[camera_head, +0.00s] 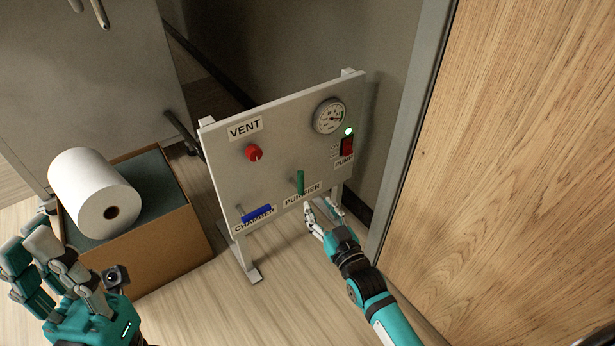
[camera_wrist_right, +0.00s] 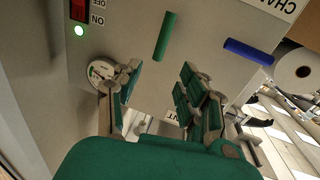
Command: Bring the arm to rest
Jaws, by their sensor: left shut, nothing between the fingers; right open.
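My right gripper (camera_head: 323,212) is open and empty, just in front of the lower edge of the panel, below the green PURIFIER handle (camera_head: 300,182). In the right wrist view its fingers (camera_wrist_right: 162,92) are spread apart, with the green handle (camera_wrist_right: 165,37) beyond them and no contact visible. The green handle stands upright. My left gripper (camera_head: 32,252) is shut and empty at the lower left, in front of the box with the paper roll.
The panel (camera_head: 215,165) has a red VENT knob (camera_head: 253,153), a blue CHAMBER handle (camera_head: 257,214), a gauge (camera_head: 330,116), and a red PUMP switch (camera_head: 347,147) beside a lit green lamp. A paper roll (camera_head: 85,185) lies on a box (camera_head: 175,235). A wooden door (camera_head: 520,150) stands right.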

